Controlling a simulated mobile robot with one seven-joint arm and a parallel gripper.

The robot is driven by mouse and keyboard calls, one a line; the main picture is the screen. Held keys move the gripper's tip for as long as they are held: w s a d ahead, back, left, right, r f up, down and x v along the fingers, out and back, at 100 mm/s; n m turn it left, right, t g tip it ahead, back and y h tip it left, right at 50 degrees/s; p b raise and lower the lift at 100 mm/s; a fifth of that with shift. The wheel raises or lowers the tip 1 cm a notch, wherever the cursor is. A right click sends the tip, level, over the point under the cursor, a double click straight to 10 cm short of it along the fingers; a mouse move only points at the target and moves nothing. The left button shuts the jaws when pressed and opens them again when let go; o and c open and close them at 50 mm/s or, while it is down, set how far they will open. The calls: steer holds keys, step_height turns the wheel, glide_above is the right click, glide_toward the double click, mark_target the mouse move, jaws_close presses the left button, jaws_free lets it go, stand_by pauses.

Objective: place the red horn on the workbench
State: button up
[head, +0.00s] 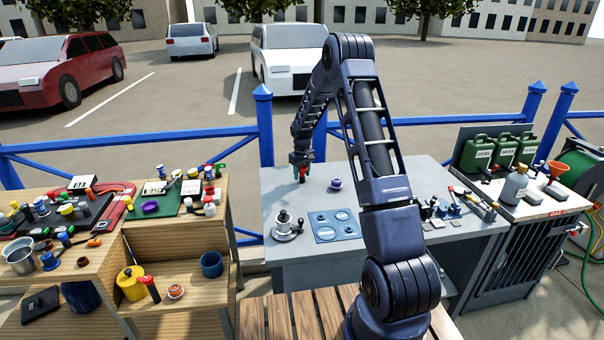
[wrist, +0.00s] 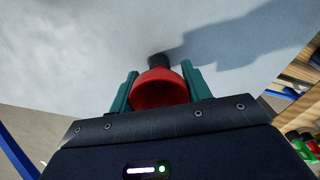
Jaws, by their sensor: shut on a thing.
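In the wrist view the red horn (wrist: 160,90) sits between the two green fingers of my gripper (wrist: 158,88). The gripper is shut on it. The horn's dark end points away from the gripper, toward the grey surface. In the head view my gripper (head: 302,167) is over the left back part of the grey workbench (head: 390,172), with the red horn (head: 302,176) small below it. I cannot tell whether the horn touches the bench top.
A purple round item (head: 336,184) stands right of the gripper. A winch-like metal piece (head: 285,226) and a blue panel (head: 334,227) lie nearer the front. Wooden shelves (head: 180,240) with many small items stand left. A blue railing (head: 220,132) runs behind.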

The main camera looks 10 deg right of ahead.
steer(key=o, duration=1)
steer(key=shift+o, duration=0.2)
